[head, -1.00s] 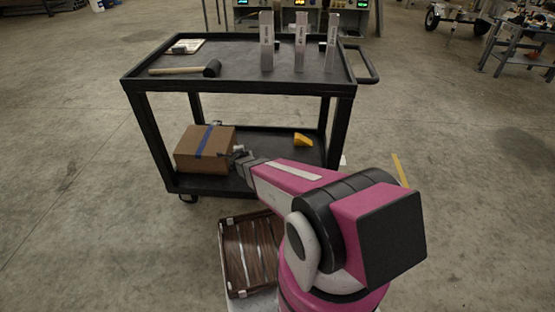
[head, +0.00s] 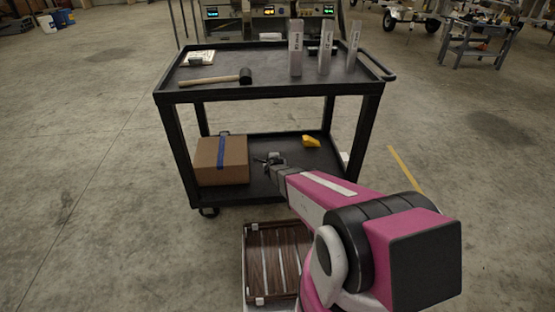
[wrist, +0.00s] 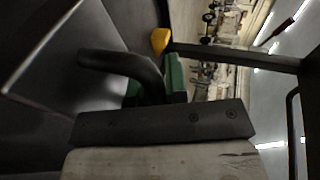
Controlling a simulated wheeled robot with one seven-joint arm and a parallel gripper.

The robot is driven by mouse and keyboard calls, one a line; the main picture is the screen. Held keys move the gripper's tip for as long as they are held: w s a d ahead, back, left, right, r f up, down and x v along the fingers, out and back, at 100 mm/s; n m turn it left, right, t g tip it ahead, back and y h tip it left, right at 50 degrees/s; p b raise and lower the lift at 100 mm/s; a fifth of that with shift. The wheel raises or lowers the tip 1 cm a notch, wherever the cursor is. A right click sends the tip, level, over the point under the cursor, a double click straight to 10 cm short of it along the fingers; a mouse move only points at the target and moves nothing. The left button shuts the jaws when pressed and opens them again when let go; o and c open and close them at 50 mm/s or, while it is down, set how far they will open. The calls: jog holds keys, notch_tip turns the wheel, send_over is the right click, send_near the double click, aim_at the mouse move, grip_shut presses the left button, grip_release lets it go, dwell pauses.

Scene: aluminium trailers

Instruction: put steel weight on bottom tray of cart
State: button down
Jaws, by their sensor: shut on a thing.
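My gripper (head: 270,162) reaches over the bottom tray (head: 295,177) of the black cart, between the cardboard box and a yellow object. In the wrist view, its green-padded fingers (wrist: 155,92) are shut on a dark, curved, smooth piece (wrist: 120,65), which I take to be part of the steel weight. In the head view the weight is a tiny grey shape (head: 268,158) at the fingertips, mostly unclear. Whether it touches the tray cannot be told.
A cardboard box (head: 208,160) with blue tape fills the tray's left side. A yellow object (head: 311,141) lies at the back right. The top shelf (head: 265,65) and corner posts surround the opening. A slatted brown crate (head: 256,271) stands in front of the cart.

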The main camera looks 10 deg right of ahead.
jog(key=shift+w+d+f, duration=1)
jog(key=shift+d+f, duration=0.25)
jog(key=shift+f, duration=0.3)
jog(key=shift+w+d+f, duration=1)
jog(key=shift+d+f, duration=0.2)
jog(key=shift+f, duration=0.35)
jog(key=shift+w+d+f, duration=1)
jog(key=shift+d+f, duration=0.25)
jog(key=shift+f, duration=0.3)
jog(key=c, duration=1.1)
grip_release()
jog(key=shift+f, duration=0.25)
jog(key=shift+r, duration=0.1)
